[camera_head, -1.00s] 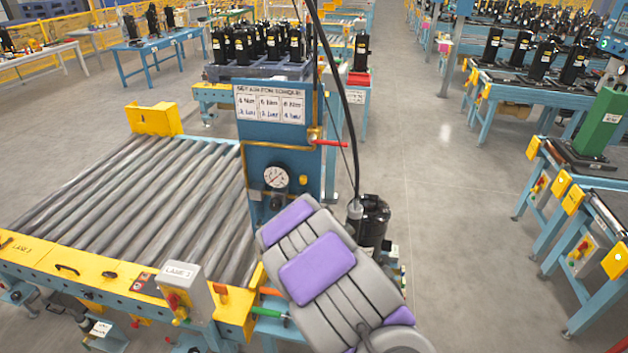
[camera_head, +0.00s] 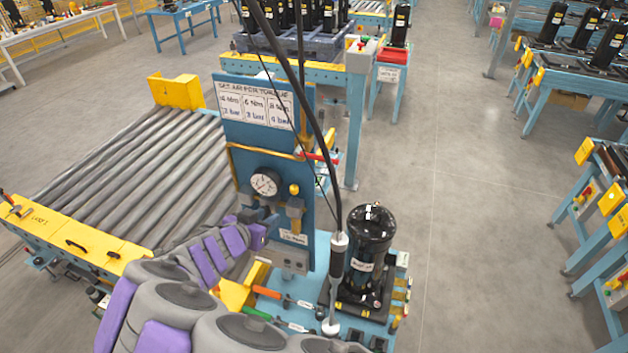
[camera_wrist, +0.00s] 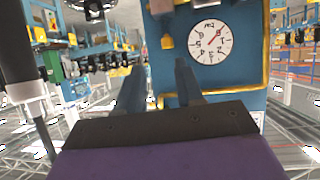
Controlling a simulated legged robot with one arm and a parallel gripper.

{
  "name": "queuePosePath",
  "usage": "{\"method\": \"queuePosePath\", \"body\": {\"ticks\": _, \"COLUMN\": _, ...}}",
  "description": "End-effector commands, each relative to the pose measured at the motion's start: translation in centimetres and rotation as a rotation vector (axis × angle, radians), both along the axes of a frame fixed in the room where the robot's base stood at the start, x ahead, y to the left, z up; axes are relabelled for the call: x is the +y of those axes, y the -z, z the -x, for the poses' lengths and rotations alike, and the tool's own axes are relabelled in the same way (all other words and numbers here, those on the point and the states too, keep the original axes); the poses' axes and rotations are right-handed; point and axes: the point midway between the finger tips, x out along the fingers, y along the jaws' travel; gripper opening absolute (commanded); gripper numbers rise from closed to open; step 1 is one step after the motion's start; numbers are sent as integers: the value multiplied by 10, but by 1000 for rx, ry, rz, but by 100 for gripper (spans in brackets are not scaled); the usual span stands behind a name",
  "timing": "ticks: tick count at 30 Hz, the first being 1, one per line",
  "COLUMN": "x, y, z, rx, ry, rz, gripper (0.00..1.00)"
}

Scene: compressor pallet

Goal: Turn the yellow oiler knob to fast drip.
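The yellow oiler knob (camera_head: 294,189) sits on top of the oiler, on the blue panel to the right of the round gauge (camera_head: 264,184). In the wrist view, which looks upside down, a small yellow-orange knob (camera_wrist: 167,42) shows just left of the gauge (camera_wrist: 210,43). My gripper (camera_wrist: 158,72) has its two dark fingers apart, with nothing seen between them. The knob appears beyond the fingertips, apart from them. In the head view my arm reaches in from the lower left, its end just left of and below the oiler. The fingertips are hard to make out there.
A torque tool (camera_head: 338,262) hangs on a cable right of the panel, beside a black compressor (camera_head: 369,250). Orange and green handled tools lie on the bench below. A red-handled valve (camera_head: 318,157) juts from the panel's right side. Rollers (camera_head: 150,180) lie left.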

Motion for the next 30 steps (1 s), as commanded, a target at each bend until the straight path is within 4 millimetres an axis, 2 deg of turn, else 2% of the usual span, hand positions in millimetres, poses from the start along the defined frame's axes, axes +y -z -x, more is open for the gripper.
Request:
{"method": "queuePosePath", "body": {"ticks": 1, "x": 11, "y": -9, "z": 3, "rx": -32, "ry": -2, "rz": 0, "gripper": 37}}
{"method": "queuePosePath", "body": {"ticks": 3, "x": 18, "y": -16, "z": 5, "rx": -64, "ry": 6, "rz": 5, "gripper": 37}}
{"method": "queuePosePath", "body": {"ticks": 9, "x": 23, "y": -12, "z": -7, "rx": -77, "ry": 13, "rz": 13, "gripper": 37}}
{"method": "queuePosePath", "body": {"ticks": 13, "x": 10, "y": -3, "z": -25, "rx": -74, "ry": 14, "rz": 10, "gripper": 37}}
{"method": "queuePosePath", "body": {"ticks": 21, "x": -32, "y": 14, "z": -69, "rx": -71, "ry": 17, "rz": -6, "gripper": 37}}
{"method": "queuePosePath", "body": {"ticks": 24, "x": -39, "y": 21, "z": -86, "rx": -72, "ry": 16, "rz": -7, "gripper": 37}}
{"method": "queuePosePath", "body": {"ticks": 30, "x": -40, "y": 37, "z": -115, "rx": -75, "ry": 14, "rz": 4, "gripper": 37}}
